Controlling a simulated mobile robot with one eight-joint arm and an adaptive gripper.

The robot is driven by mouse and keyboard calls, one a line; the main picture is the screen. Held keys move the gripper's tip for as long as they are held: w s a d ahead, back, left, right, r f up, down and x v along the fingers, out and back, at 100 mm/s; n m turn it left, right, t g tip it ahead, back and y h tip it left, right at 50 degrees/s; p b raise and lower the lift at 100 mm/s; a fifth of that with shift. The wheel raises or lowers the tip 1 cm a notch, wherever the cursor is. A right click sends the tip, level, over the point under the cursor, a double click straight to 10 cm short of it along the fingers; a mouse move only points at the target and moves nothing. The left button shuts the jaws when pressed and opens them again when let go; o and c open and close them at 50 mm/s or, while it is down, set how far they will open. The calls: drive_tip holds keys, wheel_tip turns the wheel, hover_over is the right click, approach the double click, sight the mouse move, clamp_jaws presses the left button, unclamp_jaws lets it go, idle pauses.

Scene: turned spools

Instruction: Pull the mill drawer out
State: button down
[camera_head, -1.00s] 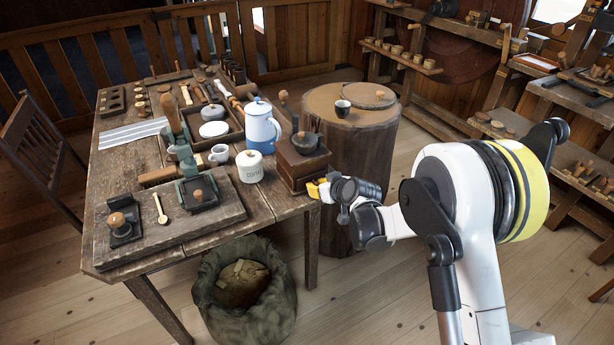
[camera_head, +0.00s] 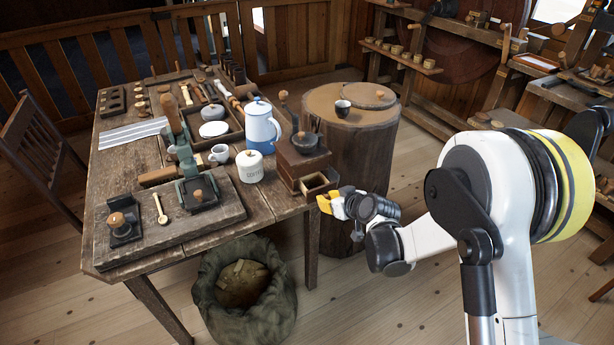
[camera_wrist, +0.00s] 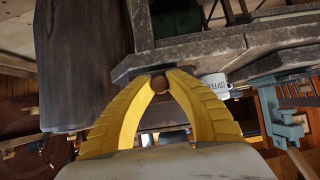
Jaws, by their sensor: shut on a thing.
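The wooden coffee mill (camera_head: 298,160) stands at the right corner of the workbench. Its drawer (camera_head: 317,182) sticks out of the mill's front, and its open top shows. My gripper (camera_head: 328,201) is at the drawer's front, just off the table edge. In the wrist view, the yellow fingers of my gripper (camera_wrist: 160,80) are shut on the small round drawer knob (camera_wrist: 160,85). The drawer front (camera_wrist: 150,68) lies just beyond the fingertips.
The white coffee canister (camera_head: 250,167) and the blue-white pot (camera_head: 262,127) stand left of the mill. A sack (camera_head: 245,300) sits on the floor below. The floor in front of the mill is clear.

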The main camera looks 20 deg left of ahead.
drive_tip(key=shift+s+d, duration=1.35)
drive_tip(key=shift+d, duration=0.2)
drive_tip(key=shift+r, duration=0.15)
drive_tip(key=r+p, duration=0.1)
drive_tip(key=s+d+r, duration=0.1)
drive_tip(key=r, duration=0.1)
drive_tip(key=s+d+r+p, duration=0.1)
drive_tip(key=shift+d+r+p, duration=0.15)
drive_tip(key=shift+r+p, duration=0.2)
drive_tip(key=shift+r, duration=0.05)
drive_tip(key=s+a+f+b, duration=0.1)
drive_tip(key=s+a+b, duration=0.1)
drive_tip(key=s+a, duration=0.7)
drive_tip(key=shift+s+a+b, duration=0.35)
drive_tip(key=shift+s+a, duration=0.05)
drive_tip(key=shift+s, duration=0.8)
idle(0.4)
drive_tip(key=shift+w+a, duration=0.1)
drive_tip(key=shift+w+a+f, duration=0.15)
drive_tip(key=shift+w+a, duration=1.05)
drive_tip(key=shift+a, duration=0.25)
drive_tip(key=shift+w+a+f, duration=0.2)
drive_tip(key=shift+w+a, duration=1.05)
drive_tip(key=shift+a, duration=0.2)
drive_tip(key=shift+w+a+f, duration=0.15)
drive_tip(key=shift+w+a, duration=1.05)
drive_tip(key=shift+a, duration=0.25)
